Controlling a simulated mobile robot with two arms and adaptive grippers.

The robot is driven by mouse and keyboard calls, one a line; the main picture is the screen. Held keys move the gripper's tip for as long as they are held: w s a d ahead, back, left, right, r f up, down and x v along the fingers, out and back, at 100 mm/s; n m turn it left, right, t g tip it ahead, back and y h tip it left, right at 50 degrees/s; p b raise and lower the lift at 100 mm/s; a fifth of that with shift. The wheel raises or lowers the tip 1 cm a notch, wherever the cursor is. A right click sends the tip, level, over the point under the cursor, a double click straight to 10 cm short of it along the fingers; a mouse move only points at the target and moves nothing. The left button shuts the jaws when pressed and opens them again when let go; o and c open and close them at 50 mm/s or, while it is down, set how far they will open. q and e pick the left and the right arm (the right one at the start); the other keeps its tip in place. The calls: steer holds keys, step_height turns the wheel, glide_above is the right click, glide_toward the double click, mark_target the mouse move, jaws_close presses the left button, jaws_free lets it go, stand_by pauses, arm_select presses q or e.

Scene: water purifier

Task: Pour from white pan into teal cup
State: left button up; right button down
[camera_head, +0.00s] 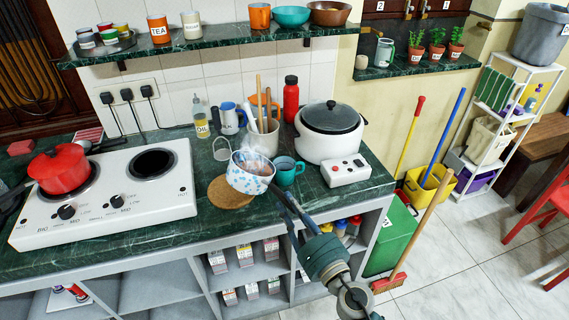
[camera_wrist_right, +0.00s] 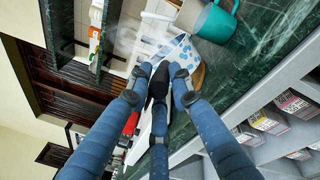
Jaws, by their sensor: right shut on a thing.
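The white pan (camera_head: 250,183) has blue spots and brownish contents, with faint steam above it. My right gripper (camera_head: 277,188) is shut on its handle, coming in from the front right; the fingers partly hide the handle. In the right wrist view the pan (camera_wrist_right: 181,52) is just beyond the fingers (camera_wrist_right: 160,82). The teal cup (camera_head: 286,174) stands on the green counter, just right of the pan; it also shows in the right wrist view (camera_wrist_right: 215,22). The pan looks about upright, and I cannot tell its exact height over the counter. My left gripper is not in view.
A round cork mat (camera_head: 226,197) lies partly under the pan. A utensil pot (camera_head: 262,138), glass jar (camera_head: 221,149) and red bottle (camera_head: 291,100) stand behind. A white cooker (camera_head: 329,145) is right of the cup. A stove (camera_head: 120,196) with a red pot (camera_head: 61,172) is left.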

steer(key=shift+w+d+r+m, duration=0.2)
steer(key=shift+r+m, duration=0.1)
steer(key=shift+r, duration=0.1)
steer(key=shift+w+d+r+p, duration=0.1)
steer(key=shift+d+r+p, duration=0.1)
steer(key=shift+p, duration=0.25)
steer(key=shift+w+d+r+m+p, duration=0.25)
steer(key=shift+d+r+m+p, duration=0.1)
steer(key=shift+r+m+p, duration=0.15)
steer(key=shift+w+d+r+m+p, duration=0.2)
steer(key=shift+d+r+m+p, duration=0.2)
steer(key=shift+p, duration=0.1)
stand_by(1.1)
steer(key=shift+w+d+r+m+p, duration=0.35)
steer(key=shift+d+m+p, duration=0.25)
steer(key=shift+m, duration=0.3)
stand_by(2.4)
